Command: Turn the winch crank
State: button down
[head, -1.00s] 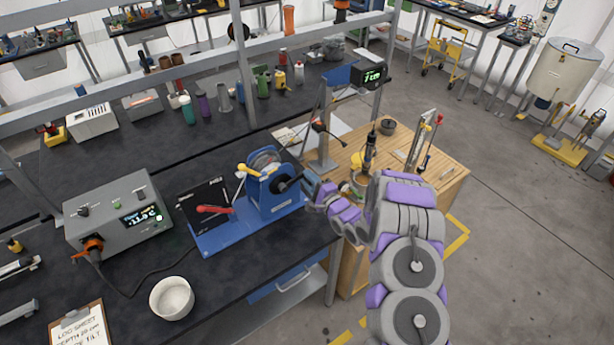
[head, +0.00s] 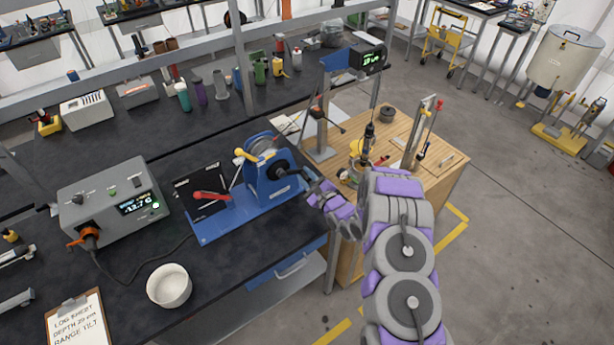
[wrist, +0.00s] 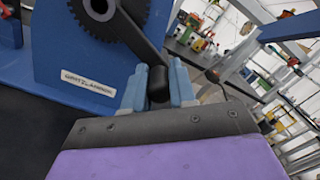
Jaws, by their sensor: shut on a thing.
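The blue winch (head: 268,180) stands on its blue base plate at the right part of the black bench, with a toothed gear wheel and a dark crank arm on its side. The winch also shows close up in the wrist view (wrist: 90,60). My gripper (wrist: 158,85) is shut on the crank's dark handle (wrist: 158,78), with a blue finger on each side of it. In the head view my gripper (head: 312,190) is at the winch's right side, and it partly hides the crank there.
A grey control box (head: 113,208) with a lit display stands on the bench at left. A white bowl (head: 169,286) and a clipboard (head: 76,320) lie near the front edge. A wooden table (head: 440,150) with a stand and hanging cylinder is right of the winch.

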jog(key=shift+d, duration=0.15)
jog(key=c, duration=0.9)
grip_release()
jog(key=shift+w+f, duration=0.1)
jog(key=shift+d, duration=0.1)
jog(key=shift+s+d+f, duration=0.1)
jog(key=shift+s+d, duration=0.05)
jog(key=shift+s, duration=0.25)
jog(key=v, duration=1.6)
jog(key=shift+s+d, duration=0.15)
jog(key=shift+d, duration=0.1)
jog(key=shift+c, duration=0.6)
